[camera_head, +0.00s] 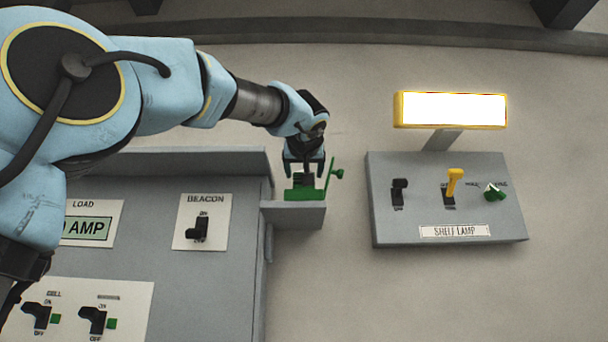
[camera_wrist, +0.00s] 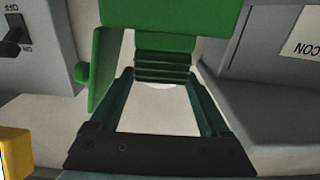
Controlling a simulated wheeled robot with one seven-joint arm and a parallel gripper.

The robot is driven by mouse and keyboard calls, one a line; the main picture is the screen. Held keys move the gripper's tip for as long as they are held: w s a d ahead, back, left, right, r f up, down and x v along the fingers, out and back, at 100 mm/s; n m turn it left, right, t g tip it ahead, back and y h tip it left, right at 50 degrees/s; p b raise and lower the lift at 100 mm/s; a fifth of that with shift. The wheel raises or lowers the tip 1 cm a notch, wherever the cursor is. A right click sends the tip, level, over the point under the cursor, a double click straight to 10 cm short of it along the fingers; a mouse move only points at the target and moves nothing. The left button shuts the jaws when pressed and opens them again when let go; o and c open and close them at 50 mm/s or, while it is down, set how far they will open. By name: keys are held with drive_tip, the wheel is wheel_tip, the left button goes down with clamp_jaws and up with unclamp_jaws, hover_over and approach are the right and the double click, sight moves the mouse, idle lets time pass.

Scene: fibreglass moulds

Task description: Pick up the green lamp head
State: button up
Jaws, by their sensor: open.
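The green lamp head (camera_head: 300,194) sits on a small grey ledge at the right end of the grey cabinet, in the head view. A thin upright green part with a round knob stands at its right side. My gripper (camera_head: 304,168) points down over it, fingers open. In the wrist view the green body (camera_wrist: 172,14) fills the top. Its ribbed green part lies between or just beyond the fingertips of my gripper (camera_wrist: 163,76). I cannot tell whether the fingers touch it. The gripper partly hides the lamp head in the head view.
The grey ledge (camera_head: 290,215) adjoins the cabinet (camera_head: 228,277), which bears a BEACON switch (camera_head: 197,230). A lit yellow-framed lamp (camera_head: 452,110) stands on the SHELF LAMP panel (camera_head: 398,231) at right, with a yellow lever (camera_head: 453,182). Floor between is clear.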

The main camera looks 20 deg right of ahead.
drive_tip(key=shift+w+d, duration=0.25)
drive_tip(key=shift+w, duration=0.3)
clamp_jaws()
idle(0.5)
wheel_tip(320, 180, up, 8)
drive_tip(key=shift+r+p, duration=0.15)
drive_tip(key=shift+p, duration=0.3)
drive_tip(key=shift+r, duration=0.75)
